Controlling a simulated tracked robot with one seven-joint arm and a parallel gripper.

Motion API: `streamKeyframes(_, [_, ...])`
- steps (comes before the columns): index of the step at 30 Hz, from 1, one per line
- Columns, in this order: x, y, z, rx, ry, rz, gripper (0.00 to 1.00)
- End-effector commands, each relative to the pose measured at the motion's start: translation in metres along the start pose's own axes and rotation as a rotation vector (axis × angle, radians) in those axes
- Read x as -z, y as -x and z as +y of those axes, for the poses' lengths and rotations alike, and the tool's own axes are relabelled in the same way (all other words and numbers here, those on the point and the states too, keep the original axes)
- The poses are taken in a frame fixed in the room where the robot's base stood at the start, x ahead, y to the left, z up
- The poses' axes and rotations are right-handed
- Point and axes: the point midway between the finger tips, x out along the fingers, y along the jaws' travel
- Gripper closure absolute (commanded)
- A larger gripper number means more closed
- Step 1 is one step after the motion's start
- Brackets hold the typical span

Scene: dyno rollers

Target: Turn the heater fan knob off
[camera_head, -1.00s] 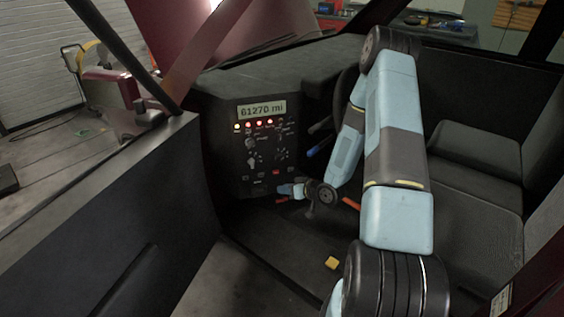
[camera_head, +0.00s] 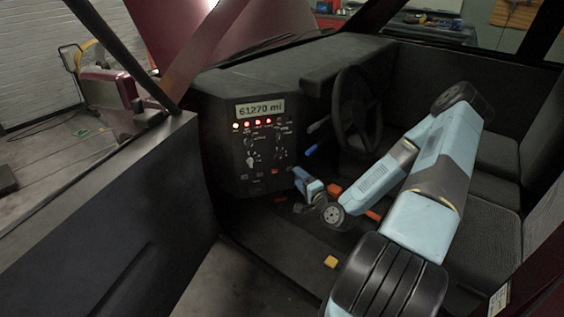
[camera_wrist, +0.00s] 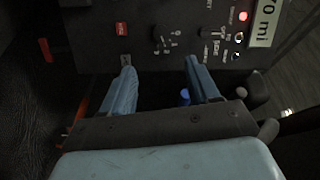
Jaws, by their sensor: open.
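The dark dash panel (camera_head: 228,165) carries several small knobs with labels too small to read, so I cannot tell which is the heater fan knob. A lower left knob (camera_head: 251,161) and an upper left knob (camera_head: 250,142) show in the head view. The wrist view shows one panel knob (camera_wrist: 160,41) above and between my fingertips and another (camera_wrist: 212,40) above the right finger. My gripper (camera_wrist: 158,72) is open and empty, its two blue fingers spread apart. In the head view my gripper (camera_head: 305,183) is below and right of the knobs, apart from them.
A display reading 61270 mi (camera_head: 260,109) sits above lit warning lights (camera_head: 258,124). A red button (camera_head: 275,171) is low on the panel. The steering wheel (camera_head: 357,110), a blue-tipped lever (camera_head: 311,151) and seats (camera_head: 468,215) are to the right. A yellow block (camera_head: 331,262) lies on the floor.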

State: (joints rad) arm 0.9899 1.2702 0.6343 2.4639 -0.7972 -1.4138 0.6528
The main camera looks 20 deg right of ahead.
Motion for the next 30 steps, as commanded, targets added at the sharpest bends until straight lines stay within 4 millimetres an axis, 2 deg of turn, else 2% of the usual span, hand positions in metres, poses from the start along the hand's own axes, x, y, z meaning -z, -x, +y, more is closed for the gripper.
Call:
streamKeyframes(18, [-0.001,-0.102,-0.001,0.002,0.004,-0.003,0.40])
streamKeyframes(24, [0.000,-0.122,0.000,0.000,0.003,-0.002,0.40])
streamKeyframes(30, [-0.001,-0.128,0.000,0.000,0.002,-0.003,0.40])
